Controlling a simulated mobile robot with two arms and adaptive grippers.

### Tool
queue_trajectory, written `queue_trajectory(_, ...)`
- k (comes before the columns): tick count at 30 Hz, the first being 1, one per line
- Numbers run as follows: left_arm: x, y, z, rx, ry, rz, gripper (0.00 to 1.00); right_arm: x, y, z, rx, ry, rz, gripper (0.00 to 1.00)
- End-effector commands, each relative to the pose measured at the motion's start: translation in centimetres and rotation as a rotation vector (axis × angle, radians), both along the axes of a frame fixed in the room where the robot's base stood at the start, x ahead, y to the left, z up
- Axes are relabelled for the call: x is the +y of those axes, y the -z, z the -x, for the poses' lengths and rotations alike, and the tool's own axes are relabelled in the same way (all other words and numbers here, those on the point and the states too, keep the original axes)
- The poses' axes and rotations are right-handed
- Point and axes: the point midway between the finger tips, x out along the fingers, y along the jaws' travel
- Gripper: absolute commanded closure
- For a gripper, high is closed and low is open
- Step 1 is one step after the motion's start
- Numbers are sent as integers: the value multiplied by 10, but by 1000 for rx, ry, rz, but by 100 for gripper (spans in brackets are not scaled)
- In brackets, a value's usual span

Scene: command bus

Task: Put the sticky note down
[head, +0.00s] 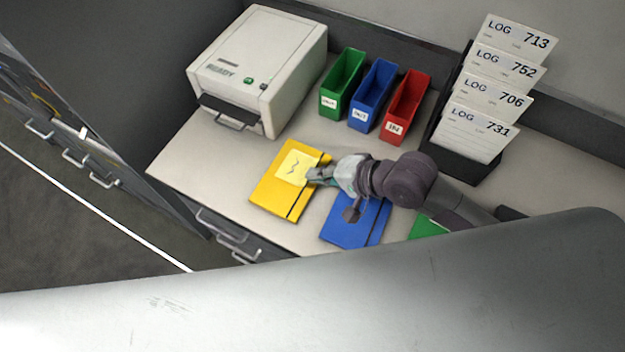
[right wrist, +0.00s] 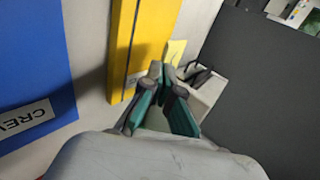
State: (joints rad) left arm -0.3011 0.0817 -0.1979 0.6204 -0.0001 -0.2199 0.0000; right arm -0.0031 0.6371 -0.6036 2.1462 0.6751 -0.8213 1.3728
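The sticky note (head: 297,167) is a pale yellow square with a dark squiggle. In the head view it shows over the upper part of the yellow folder (head: 272,199). My right gripper (head: 312,176) is at the note's right edge, with its fingertips together on it. In the right wrist view the fingertips (right wrist: 162,72) nearly meet, and a piece of the note (right wrist: 176,50) sticks out past them beside the yellow folder (right wrist: 135,40). I cannot tell whether the note touches the folder. My left gripper is not in view.
A blue folder (head: 345,226) and a partly hidden green one (head: 425,228) lie to the right. Behind stand a printer-like machine (head: 262,65), green (head: 342,80), blue (head: 373,95) and red (head: 405,105) bins, and a log card rack (head: 465,162). Bare desk (head: 220,150) lies left of the yellow folder.

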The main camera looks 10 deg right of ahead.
Motion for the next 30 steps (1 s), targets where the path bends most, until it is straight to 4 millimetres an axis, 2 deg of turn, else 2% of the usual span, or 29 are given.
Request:
queue_trajectory(5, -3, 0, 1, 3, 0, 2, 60, 10, 9, -5, -1, 0, 2, 100)
queue_trajectory(13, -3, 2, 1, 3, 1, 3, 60, 9, 45, -5, 0, 0, 2, 100)
queue_trajectory(27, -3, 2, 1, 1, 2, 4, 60, 9, 52, -5, 0, 1, 1, 100)
queue_trajectory(30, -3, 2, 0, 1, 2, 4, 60, 9, 51, -5, -1, 0, 1, 84)
